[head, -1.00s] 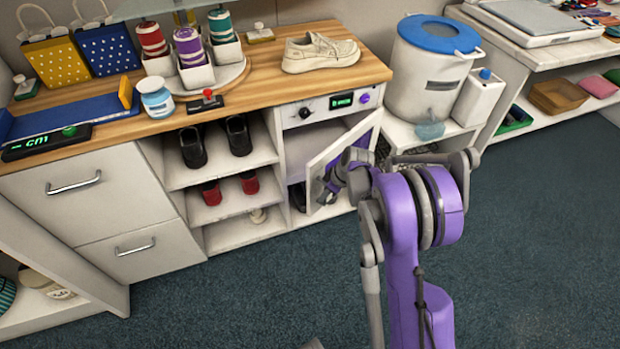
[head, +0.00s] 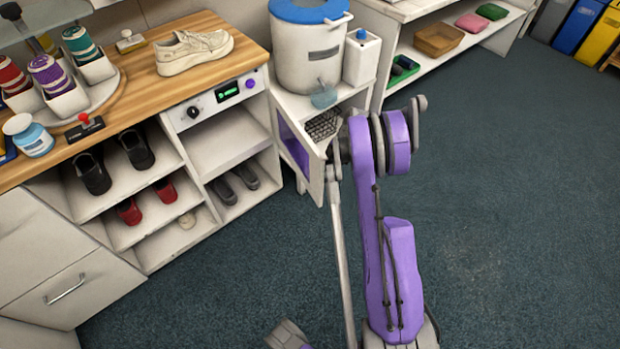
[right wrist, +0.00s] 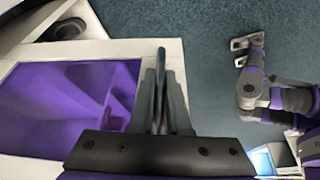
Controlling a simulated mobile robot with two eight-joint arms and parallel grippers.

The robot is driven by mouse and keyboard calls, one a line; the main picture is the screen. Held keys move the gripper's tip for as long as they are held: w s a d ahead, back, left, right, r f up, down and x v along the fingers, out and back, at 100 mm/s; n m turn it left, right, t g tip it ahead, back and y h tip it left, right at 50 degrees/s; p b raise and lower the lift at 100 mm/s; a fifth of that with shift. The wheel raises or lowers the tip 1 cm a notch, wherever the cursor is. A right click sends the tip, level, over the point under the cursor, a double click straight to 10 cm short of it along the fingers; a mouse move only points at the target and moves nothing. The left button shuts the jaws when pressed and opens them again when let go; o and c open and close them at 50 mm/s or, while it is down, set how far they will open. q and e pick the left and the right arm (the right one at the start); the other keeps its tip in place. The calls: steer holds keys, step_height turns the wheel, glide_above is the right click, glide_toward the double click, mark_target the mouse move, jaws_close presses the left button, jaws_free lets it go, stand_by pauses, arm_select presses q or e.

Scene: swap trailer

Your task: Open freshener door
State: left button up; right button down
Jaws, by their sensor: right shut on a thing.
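The freshener door (head: 312,172), a white frame with a purple window, stands swung wide open at the right side of the freshener cabinet (head: 222,140). The cabinet front is uncovered, and a pair of grey shoes (head: 236,186) sits in its lower part. In the right wrist view the door (right wrist: 120,50) fills the left side. My right gripper (right wrist: 160,85) is shut on the door's handle at the frame edge; in the head view its fingers are mostly hidden by the door and arm. My left gripper (right wrist: 240,52) is empty, with its fingers apart, over the floor.
A white bucket with a blue lid (head: 309,45) and a white bottle (head: 361,57) stand on a low shelf just behind the door. The wooden counter (head: 180,88) carries a shoe and spools. The carpet floor (head: 490,200) at right is clear.

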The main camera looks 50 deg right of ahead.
steer(key=s+d, duration=0.1)
steer(key=d, duration=0.6)
steer(key=shift+s+d, duration=0.15)
steer(key=shift+s, duration=0.15)
steer(key=c, duration=0.9)
jaws_free()
steer(key=p+v, duration=0.2)
steer(key=v, duration=0.8)
steer(key=shift+r, duration=0.4)
steer(key=shift+s, duration=0.15)
